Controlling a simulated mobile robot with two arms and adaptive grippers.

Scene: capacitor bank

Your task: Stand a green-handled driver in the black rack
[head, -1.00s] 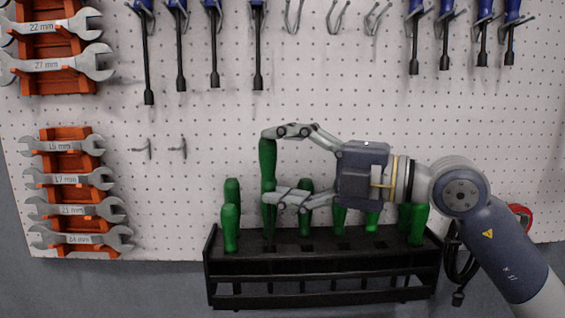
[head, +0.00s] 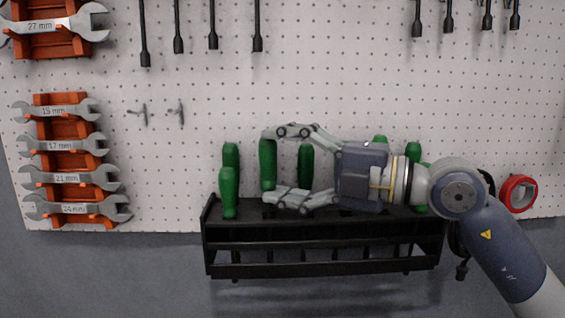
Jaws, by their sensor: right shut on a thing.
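The black rack (head: 322,270) is fixed low on the pegboard and has several green-handled drivers standing in it. My right gripper (head: 268,166) reaches in from the right, its two fingers one above the other. It is shut on a green-handled driver (head: 267,162), which is upright over the left part of the rack. The driver's top is about level with the neighbouring handle (head: 305,160). My left gripper is not in view.
Two green handles (head: 229,190) stand close left of the held driver. More handles (head: 412,155) are partly hidden behind my right gripper and arm. Orange holders with wrenches (head: 62,178) hang at left. A red ring-shaped thing (head: 520,194) hangs at right. Long dark shafts hang above.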

